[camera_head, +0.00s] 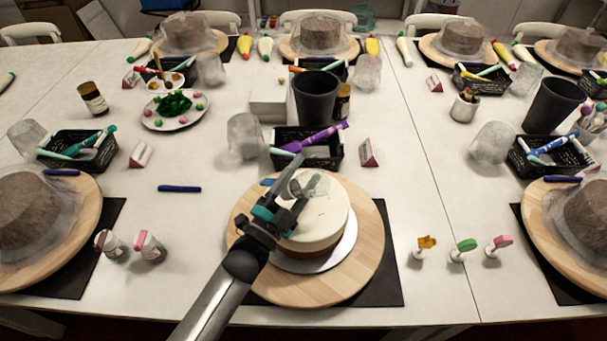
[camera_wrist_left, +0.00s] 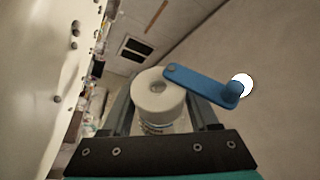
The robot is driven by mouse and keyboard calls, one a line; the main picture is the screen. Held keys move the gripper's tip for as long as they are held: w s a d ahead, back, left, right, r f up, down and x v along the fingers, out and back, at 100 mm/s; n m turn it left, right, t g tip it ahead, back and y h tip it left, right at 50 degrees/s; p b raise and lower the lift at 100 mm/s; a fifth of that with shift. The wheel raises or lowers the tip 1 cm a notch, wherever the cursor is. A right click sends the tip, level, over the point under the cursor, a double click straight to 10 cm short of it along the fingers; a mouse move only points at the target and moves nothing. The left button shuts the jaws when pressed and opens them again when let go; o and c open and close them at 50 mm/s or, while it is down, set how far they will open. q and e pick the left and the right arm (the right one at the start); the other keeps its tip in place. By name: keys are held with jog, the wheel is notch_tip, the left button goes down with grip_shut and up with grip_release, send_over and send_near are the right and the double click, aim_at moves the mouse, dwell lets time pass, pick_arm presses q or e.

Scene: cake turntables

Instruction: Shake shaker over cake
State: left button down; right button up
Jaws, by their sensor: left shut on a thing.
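My left gripper (camera_head: 290,200) is shut on a shaker (camera_head: 306,184) over the cake. In the left wrist view the shaker (camera_wrist_left: 158,98) has a white round end and sits between the fingers, with a blue cap or arm (camera_wrist_left: 205,85) reaching out to the right. The cake (camera_head: 322,222) is round, white on top and brown at its base, with a few dark specks on top. The gripper and shaker hide part of its upper left. Whether the shaker touches the cake cannot be told. My right gripper is out of view.
The cake is on a round wooden turntable (camera_head: 363,262) over a dark mat (camera_head: 393,285). A black basket (camera_head: 325,160) with pens and a dark cup (camera_head: 315,98) stand behind.

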pick_arm(q)
jog(key=shift+s+d+m+g+p, duration=0.25)
jog(key=shift+s+m+p, duration=0.2)
jog(key=shift+m, duration=0.15)
jog(key=shift+s+d+m+g+p, duration=0.1)
jog(key=shift+s+m+g+p, duration=0.2)
jog(key=shift+s+m, duration=0.25)
jog(key=shift+s+f+m, duration=0.1)
jog(key=shift+f+m, duration=0.1)
jog(key=shift+m, duration=0.05)
jog(key=shift+w+f+b, duration=0.15)
jog(key=shift+w+b, duration=0.15)
jog(key=shift+w, duration=0.2)
jog(key=shift+w+d+b, duration=0.1)
jog(key=shift+w+b, duration=0.95)
jog(key=shift+w, duration=1.3)
jog(key=shift+r+n+t, duration=0.2)
jog(key=shift+n+t, duration=0.05)
jog(key=shift+n, duration=0.25)
